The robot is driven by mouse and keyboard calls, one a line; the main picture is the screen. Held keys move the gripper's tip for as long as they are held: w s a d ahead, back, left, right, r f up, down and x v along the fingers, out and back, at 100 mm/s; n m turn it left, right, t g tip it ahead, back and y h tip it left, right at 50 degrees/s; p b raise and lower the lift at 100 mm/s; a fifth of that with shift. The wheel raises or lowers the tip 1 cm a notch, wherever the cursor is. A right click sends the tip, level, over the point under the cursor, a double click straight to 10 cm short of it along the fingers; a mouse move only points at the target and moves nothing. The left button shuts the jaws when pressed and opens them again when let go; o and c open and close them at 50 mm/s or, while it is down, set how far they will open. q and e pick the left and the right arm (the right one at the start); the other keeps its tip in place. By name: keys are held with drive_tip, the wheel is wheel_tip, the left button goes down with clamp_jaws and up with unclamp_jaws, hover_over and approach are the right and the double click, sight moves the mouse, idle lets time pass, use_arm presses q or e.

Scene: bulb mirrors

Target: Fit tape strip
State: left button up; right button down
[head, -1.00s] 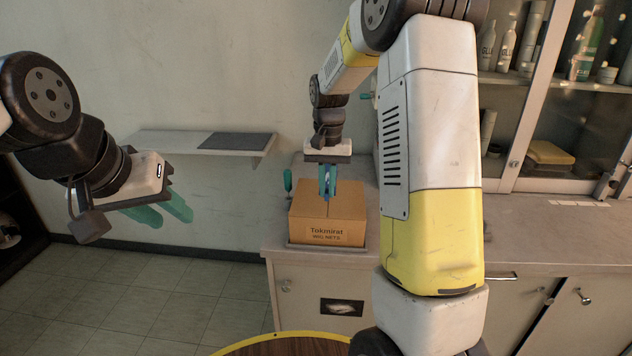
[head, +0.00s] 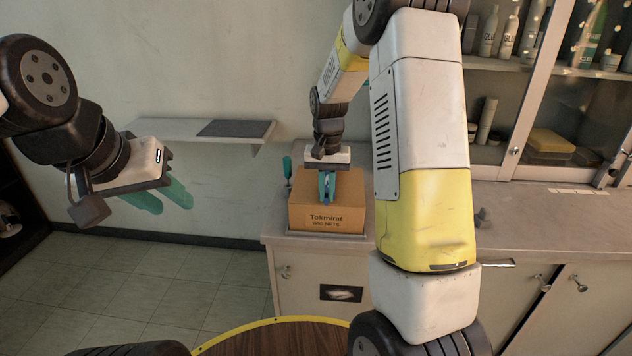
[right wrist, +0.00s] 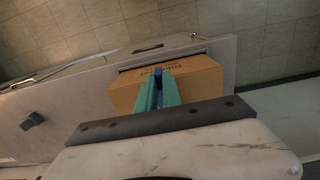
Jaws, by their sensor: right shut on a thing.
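My right gripper (head: 327,199) points down at the top of a brown cardboard box (head: 334,220) on the counter. Its teal fingers are shut on a small blue piece, which shows between the fingertips in the right wrist view (right wrist: 158,73). This piece may be the tape strip; most of it is hidden by the fingers. I cannot tell whether it touches the box. The box has printed dark lettering on its front, also seen in the right wrist view (right wrist: 195,86). My left gripper (head: 172,203) is open and empty at the left, away from the counter.
The counter (head: 520,220) is mostly bare to the right, with a pale marked strip (head: 578,191) on it. A teal-handled tool (head: 287,168) stands beside the box. A wall shelf (head: 190,133) is behind. A round wooden table edge (head: 280,335) shows at the bottom.

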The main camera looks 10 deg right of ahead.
drive_tip(key=shift+f, duration=0.85)
idle(0.8)
drive_tip(key=c, duration=1.4)
unclamp_jaws()
drive_tip(key=shift+c, duration=0.2)
drive_tip(key=shift+r, duration=0.1)
drive_tip(key=shift+r, duration=2.45)
drive_tip(key=shift+r, duration=0.1)
wheel_tip(320, 180, up, 8)
drive_tip(key=s+a+r+n+t+y, duration=0.1)
drive_tip(key=s+r+n+t, duration=0.1)
drive_tip(key=s, duration=1)
drive_tip(key=s+a+r+n+t+y, duration=0.1)
drive_tip(key=s+r+t, duration=0.3)
drive_tip(key=s, duration=0.8)
drive_tip(key=shift+s+r+n, duration=0.15)
drive_tip(key=shift+r+n, duration=0.25)
drive_tip(key=shift+r, duration=0.05)
